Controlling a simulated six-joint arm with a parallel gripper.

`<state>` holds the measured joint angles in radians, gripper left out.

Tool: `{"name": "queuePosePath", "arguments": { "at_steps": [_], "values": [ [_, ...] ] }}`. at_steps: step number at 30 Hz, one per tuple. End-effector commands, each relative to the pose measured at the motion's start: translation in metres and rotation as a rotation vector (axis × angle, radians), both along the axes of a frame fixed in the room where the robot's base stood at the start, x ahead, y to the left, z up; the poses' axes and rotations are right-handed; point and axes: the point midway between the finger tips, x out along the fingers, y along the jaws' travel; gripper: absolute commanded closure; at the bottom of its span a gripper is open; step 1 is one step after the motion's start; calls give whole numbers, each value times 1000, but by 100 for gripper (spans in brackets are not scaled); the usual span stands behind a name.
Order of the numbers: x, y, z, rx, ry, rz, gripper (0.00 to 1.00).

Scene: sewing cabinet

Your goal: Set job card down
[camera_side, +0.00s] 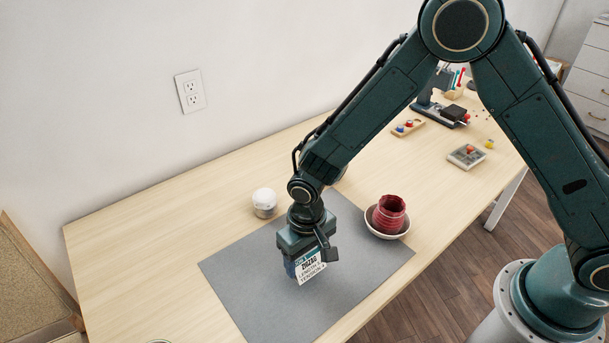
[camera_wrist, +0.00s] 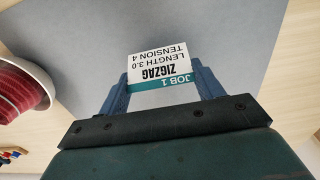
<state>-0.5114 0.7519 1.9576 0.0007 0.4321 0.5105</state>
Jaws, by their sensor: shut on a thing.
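The job card (camera_side: 309,266) is a small white card with a teal band and black print; in the wrist view the card (camera_wrist: 160,64) reads "JOB 1 ZIGZAG LENGTH 3.0 TENSION 4", upside down. My gripper (camera_side: 300,268) is shut on it, with a blue finger at each side of the card in the wrist view (camera_wrist: 160,88). It holds the card over the grey mat (camera_side: 240,280), which also fills much of the wrist view (camera_wrist: 225,45). I cannot tell whether the card's lower edge touches the mat.
A white bowl (camera_side: 374,230) with a dark red ribbed thing (camera_side: 390,213) stands at the mat's right edge. A white-topped round jar (camera_side: 264,203) stands behind the mat. A tray of small parts (camera_side: 466,156) and other items lie farther back. The mat's left part is bare.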

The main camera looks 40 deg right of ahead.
Motion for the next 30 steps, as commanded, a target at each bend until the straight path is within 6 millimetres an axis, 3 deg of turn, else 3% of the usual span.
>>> {"name": "queuePosePath", "arguments": {
  "at_steps": [8,22,23,25,26,30],
  "values": [
    [0,0,-25,-1,2,0,55],
    [0,0,-30,0,1,0,55],
    [0,0,-30,0,0,0,30],
    [0,0,-29,0,0,0,16],
    [0,0,-29,0,0,0,12],
    [0,0,-29,0,0,0,12]
  ]
}}
